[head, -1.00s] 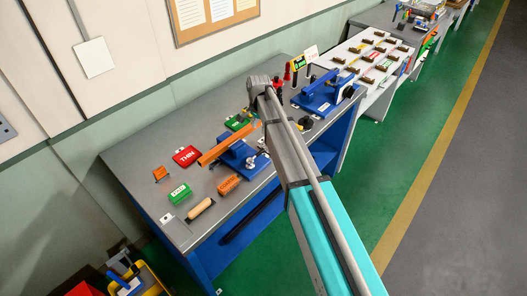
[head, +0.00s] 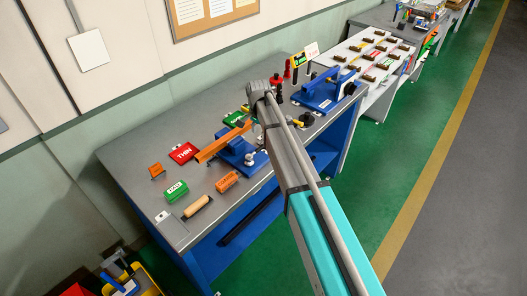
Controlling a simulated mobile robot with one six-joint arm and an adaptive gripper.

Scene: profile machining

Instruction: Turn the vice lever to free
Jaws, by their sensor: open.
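A blue vice (head: 238,151) stands on the grey bench, with a long orange profile (head: 221,143) lying across it at a slant. A small pale-knobbed part (head: 250,158), possibly its lever, shows at its right side; its setting is too small to tell. My arm reaches over the bench from the lower right, and its wrist end is just above and right of the vice. My gripper is hidden behind my own arm, so its jaws and any contact do not show.
A second blue device (head: 321,91) stands farther along the bench (head: 131,157). The green floor at right is clear.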

